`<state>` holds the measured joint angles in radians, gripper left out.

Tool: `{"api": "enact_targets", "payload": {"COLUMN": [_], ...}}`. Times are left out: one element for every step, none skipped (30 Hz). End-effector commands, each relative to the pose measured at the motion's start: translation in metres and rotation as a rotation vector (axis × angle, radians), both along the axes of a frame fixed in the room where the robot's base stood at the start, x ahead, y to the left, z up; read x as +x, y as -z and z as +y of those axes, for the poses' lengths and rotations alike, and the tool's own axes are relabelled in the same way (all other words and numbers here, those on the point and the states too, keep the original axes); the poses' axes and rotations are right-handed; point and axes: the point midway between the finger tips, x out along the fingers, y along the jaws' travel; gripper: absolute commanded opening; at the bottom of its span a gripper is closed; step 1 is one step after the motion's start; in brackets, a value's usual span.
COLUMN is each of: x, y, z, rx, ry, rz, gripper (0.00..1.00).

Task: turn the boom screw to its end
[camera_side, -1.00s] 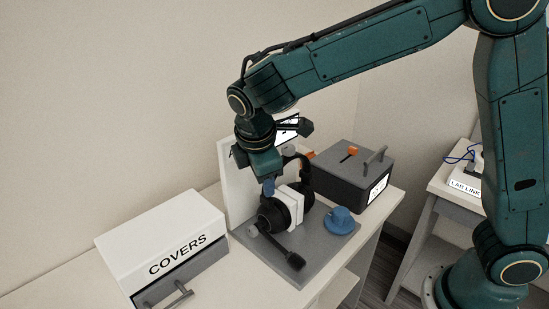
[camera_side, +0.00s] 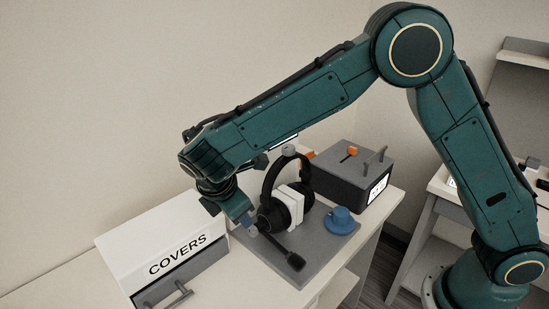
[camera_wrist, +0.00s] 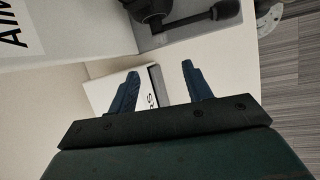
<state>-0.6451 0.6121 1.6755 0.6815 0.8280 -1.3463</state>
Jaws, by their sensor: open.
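The black headset (camera_side: 268,190) stands on a grey base plate (camera_side: 318,268), held around a white block (camera_side: 291,207). Its boom runs from the near ear cup toward the front and ends in a dark microphone tip (camera_side: 295,261). The small grey boom screw (camera_side: 253,231) shows at the near ear cup. My gripper (camera_side: 247,220) is beside that cup, just left of it, close to the screw; I cannot tell if they touch. In the wrist view my gripper (camera_wrist: 158,82) is open with nothing between its blue fingers. The boom tip (camera_wrist: 228,10) shows ahead at the top.
A white box marked COVERS (camera_side: 160,235) with a grey drawer stands left of the plate, close to my gripper. A blue knob-like piece (camera_side: 340,220) sits at the plate's right. A dark box (camera_side: 345,180) with an orange lever stands behind it.

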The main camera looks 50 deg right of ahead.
Motion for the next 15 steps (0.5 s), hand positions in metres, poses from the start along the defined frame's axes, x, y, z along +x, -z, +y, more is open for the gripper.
{"api": "enact_targets", "payload": {"x": [0.001, 0.001, 0.002, 0.002, 0.003, 0.004, 0.005, 0.006, 0.007, 0.007, 0.009, 0.01, 0.011, 0.011, 0.012], "y": [0.005, 0.008, 0.012, 0.015, 0.019, 0.024, 0.027, 0.032, 0.037, 0.041, 0.045, 0.051, 0.055, 0.06, 0.065], "z": [-0.003, -0.004, -0.006, -0.007, -0.009, -0.011, -0.013, -0.014, -0.017, -0.019, -0.021, -0.023, -0.025, -0.027, -0.029], "rx": [-0.002, -0.003, -0.002, -0.002, -0.001, -0.002, -0.002, -0.001, -0.003, -0.002, -0.001, -0.001, -0.001, -0.001, -0.001], "ry": [0.001, 0.001, 0.001, 0.001, 0.002, 0.003, 0.003, 0.002, 0.001, 0.003, 0.002, 0.002, 0.002, 0.002, 0.002], "rz": [0.002, 0.002, 0.003, 0.004, 0.004, 0.003, 0.003, 0.004, 0.004, 0.005, 0.004, 0.004, 0.005, 0.004, 0.004], "gripper": [0.5, 0.5, 0.5, 0.5, 0.5, 0.5, 0.5, 0.5, 0.5, 0.5, 0.5, 0.5, 0.5, 0.5, 0.5]}}
